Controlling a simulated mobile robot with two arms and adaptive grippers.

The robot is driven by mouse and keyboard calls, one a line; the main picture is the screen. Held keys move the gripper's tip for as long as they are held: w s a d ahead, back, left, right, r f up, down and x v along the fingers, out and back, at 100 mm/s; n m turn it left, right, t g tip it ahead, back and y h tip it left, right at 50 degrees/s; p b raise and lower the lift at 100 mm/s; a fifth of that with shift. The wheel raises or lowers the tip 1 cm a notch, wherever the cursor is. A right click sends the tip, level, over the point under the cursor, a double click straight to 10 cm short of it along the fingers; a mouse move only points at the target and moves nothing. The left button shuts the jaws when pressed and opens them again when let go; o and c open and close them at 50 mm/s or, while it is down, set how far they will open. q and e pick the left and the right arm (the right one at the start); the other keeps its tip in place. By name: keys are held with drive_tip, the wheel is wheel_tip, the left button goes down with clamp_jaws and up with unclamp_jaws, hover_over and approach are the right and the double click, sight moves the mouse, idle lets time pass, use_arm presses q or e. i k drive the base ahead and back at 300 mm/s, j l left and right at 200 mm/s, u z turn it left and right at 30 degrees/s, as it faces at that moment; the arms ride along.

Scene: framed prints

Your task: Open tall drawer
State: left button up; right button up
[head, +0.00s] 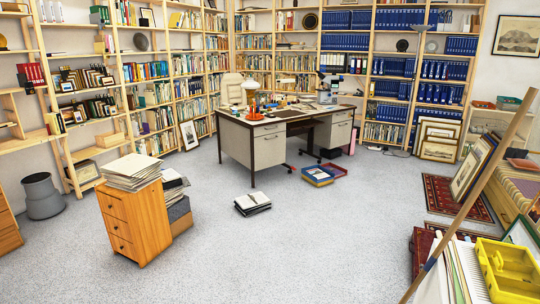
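A small orange-brown wooden cabinet (156,220) stands on the floor at the left front. Its left face shows three stacked drawers with dark knobs, which look shut. A stack of papers (132,172) lies on its top. A grey desk (232,146) with a dark top stands farther back in the middle. Its left drawer pedestal (268,148) and right drawer pedestal (340,133) show drawer fronts that look shut. I cannot tell which drawer is the tall one. Neither of my grippers is in view.
Grey carpet (300,235) is open between cabinet and desk. A paper stack (252,204) and a red-blue tray (322,174) lie on it. A dark bin (43,198) stands left. A wooden pole (470,190) and yellow crate (510,268) are at the right front. Bookshelves line the walls.

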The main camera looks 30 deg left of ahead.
sight(269, 150)
drive_tip(key=i+j+u, duration=0.4)
drive_tip(key=i, duration=0.25)
drive_tip(key=i+j+u, duration=0.25)
drive_tip(key=i, duration=0.7)
drive_tip(key=i+u, duration=0.3)
drive_tip(key=i, duration=2.55)
